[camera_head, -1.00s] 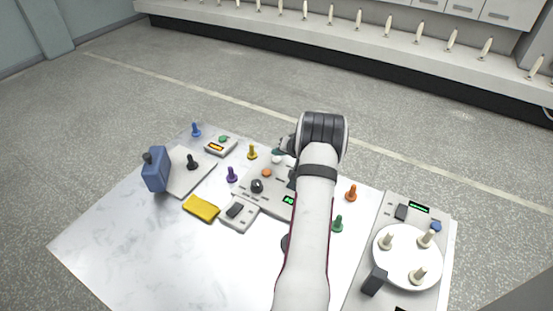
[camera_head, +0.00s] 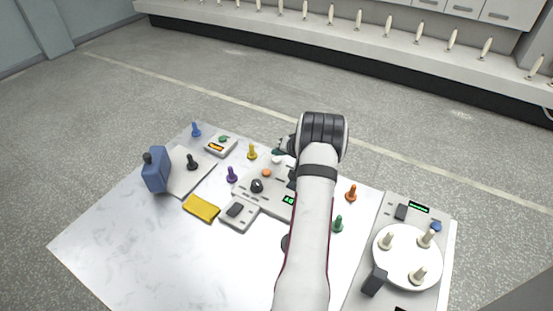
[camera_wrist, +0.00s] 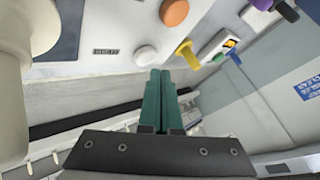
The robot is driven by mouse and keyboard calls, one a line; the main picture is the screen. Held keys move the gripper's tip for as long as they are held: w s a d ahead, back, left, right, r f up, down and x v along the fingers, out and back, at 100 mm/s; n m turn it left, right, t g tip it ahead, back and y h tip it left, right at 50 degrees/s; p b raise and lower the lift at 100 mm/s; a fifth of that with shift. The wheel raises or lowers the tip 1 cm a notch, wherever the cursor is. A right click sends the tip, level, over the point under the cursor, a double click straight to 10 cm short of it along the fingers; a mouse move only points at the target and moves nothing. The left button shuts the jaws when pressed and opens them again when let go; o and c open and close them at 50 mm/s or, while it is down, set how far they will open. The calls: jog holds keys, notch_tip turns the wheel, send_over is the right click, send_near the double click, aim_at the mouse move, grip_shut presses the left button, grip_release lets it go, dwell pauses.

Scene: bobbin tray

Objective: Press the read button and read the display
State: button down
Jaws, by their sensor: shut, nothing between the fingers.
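A grey panel (camera_head: 247,193) in the middle of the table carries an orange button (camera_head: 266,173), a white button (camera_head: 277,159), a dark knob (camera_head: 257,186) and a small display (camera_head: 289,200) with green characters, partly hidden by my arm and too small to read surely. In the wrist view the white button (camera_wrist: 146,56) is close by the tips of my gripper (camera_wrist: 158,72), whose green fingers are shut and empty; I cannot tell whether they touch it. The orange button (camera_wrist: 175,12) is beyond. A small dark label (camera_wrist: 105,51) is unreadable. My gripper (camera_head: 279,150) is mostly hidden in the head view.
Yellow (camera_head: 252,152), purple (camera_head: 231,174), orange (camera_head: 351,193) and green (camera_head: 338,224) pegs stand around the panel. A white turntable (camera_head: 393,276) with pale bobbins is at the right. A blue block (camera_head: 156,170) and yellow pad (camera_head: 201,208) are left. The front-left table is clear.

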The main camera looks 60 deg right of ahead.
aim_at(278, 161)
jog(key=shift+f, duration=0.15)
jog(key=shift+f, duration=0.3)
jog(key=shift+f, duration=0.45)
dwell(0.8)
jog(key=shift+r, duration=0.85)
jog(key=shift+r, duration=2.55)
